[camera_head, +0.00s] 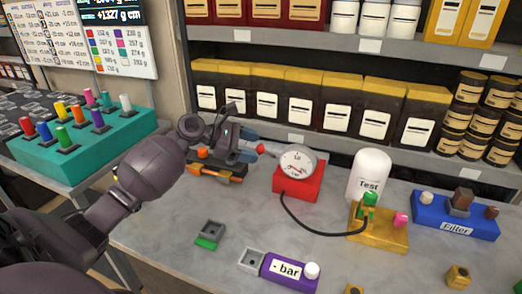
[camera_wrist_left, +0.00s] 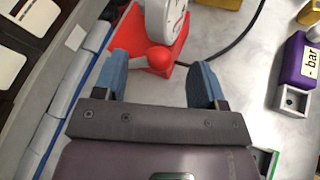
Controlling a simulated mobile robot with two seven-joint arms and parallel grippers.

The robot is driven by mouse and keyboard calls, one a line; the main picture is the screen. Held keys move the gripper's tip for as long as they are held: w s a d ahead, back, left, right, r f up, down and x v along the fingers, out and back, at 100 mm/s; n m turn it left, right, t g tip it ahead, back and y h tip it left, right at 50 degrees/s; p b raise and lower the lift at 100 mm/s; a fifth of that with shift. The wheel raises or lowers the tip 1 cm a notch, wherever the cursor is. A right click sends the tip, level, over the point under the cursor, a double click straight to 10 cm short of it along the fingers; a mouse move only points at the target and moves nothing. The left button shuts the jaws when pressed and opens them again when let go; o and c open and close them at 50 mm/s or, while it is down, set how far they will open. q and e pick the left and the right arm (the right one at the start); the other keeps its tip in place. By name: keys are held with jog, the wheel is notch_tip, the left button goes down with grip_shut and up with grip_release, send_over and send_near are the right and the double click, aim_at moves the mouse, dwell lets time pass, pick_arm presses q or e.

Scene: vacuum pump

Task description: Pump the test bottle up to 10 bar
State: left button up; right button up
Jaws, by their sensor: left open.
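The red pump (camera_head: 298,181) stands on the grey bench with a round white gauge (camera_head: 298,162) on top; its reading is too small to tell. The pump's red ball-ended lever (camera_head: 261,149) points toward my left gripper (camera_head: 249,146). In the left wrist view the red ball (camera_wrist_left: 160,57) lies between the blue fingertips of my left gripper (camera_wrist_left: 160,68), which is open, with gaps on both sides. A black hose runs from the pump to a gold stand (camera_head: 385,237). The white test bottle (camera_head: 369,171) stands upright at this stand, by a green knob (camera_head: 369,199) and a pink knob (camera_head: 401,219).
A purple "- bar" block (camera_head: 290,270) and a small grey-green block (camera_head: 209,235) lie in front. A blue Filter tray (camera_head: 455,215) is at right. An orange tool (camera_head: 215,172) lies beneath my left gripper. Shelves with boxes stand behind. The bench centre is mostly clear.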

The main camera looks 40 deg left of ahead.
pick_arm(q)
jog(key=shift+x, duration=1.45)
pick_arm(e)
jog(key=shift+w+r, duration=0.2)
jog(key=shift+w, duration=0.2)
pick_arm(q)
grip_shut()
pick_arm(e)
jog(key=shift+s+d+f, duration=0.1)
jog(key=shift+s+f, duration=0.05)
